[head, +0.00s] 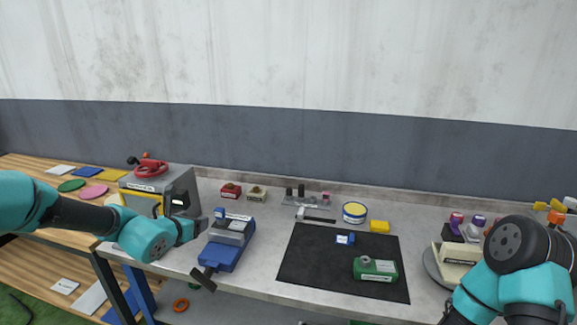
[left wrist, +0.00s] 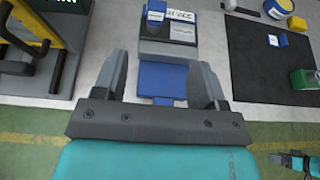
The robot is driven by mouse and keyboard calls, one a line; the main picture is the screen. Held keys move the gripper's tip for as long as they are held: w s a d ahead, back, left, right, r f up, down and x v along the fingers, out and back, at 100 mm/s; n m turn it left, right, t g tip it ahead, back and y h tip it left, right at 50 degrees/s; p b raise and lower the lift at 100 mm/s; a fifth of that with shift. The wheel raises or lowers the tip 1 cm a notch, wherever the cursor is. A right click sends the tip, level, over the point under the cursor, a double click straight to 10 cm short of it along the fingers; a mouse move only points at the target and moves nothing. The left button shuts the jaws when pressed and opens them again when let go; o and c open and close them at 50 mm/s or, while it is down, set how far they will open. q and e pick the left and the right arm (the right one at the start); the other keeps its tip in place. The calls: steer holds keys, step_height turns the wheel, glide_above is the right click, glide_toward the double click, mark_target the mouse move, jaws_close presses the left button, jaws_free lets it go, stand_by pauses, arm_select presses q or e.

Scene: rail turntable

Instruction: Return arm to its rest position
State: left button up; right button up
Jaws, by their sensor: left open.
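My left gripper (head: 195,229) is at the left of the bench in the head view, just left of a blue device with a grey top (head: 230,242). In the left wrist view its two dark fingers (left wrist: 162,82) are spread apart with nothing held between them. The blue device (left wrist: 163,78) shows beyond and between the fingers there; I see no grip on it. My right arm stands at the right edge of the head view, its gripper end hidden or cut off. What looks like my right gripper (left wrist: 290,160) shows small at the lower right of the wrist view.
A grey box with a red wheel (head: 150,168) stands close behind my left wrist. A black mat (head: 315,270) bears a small blue block (head: 345,239) and a green device (head: 375,269). A round turntable (head: 433,268) with a cream part is beside my right arm. The bench front is clear.

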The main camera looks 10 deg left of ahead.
arm_select(q)
steer(key=s+d+f+m+g, duration=0.4)
steer(key=s+f+m, duration=0.4)
steer(key=f+m, duration=0.3)
steer(key=s+d+f+m+g+h, duration=0.1)
steer(key=s+d+f+m+g, duration=0.3)
steer(key=f+m, duration=0.7)
steer(key=s+d+f+m+g+h, duration=0.1)
steer(key=s+d+f+m+g, duration=0.3)
steer(key=s+f+m, duration=0.6)
step_height(320, 180, down, 7)
steer(key=s+d, duration=0.1)
steer(key=d, duration=0.1)
steer(key=shift+s+d+r+m+g, duration=0.15)
steer(key=shift+s+d+m+g, duration=0.15)
steer(key=shift+s+d+m, duration=0.1)
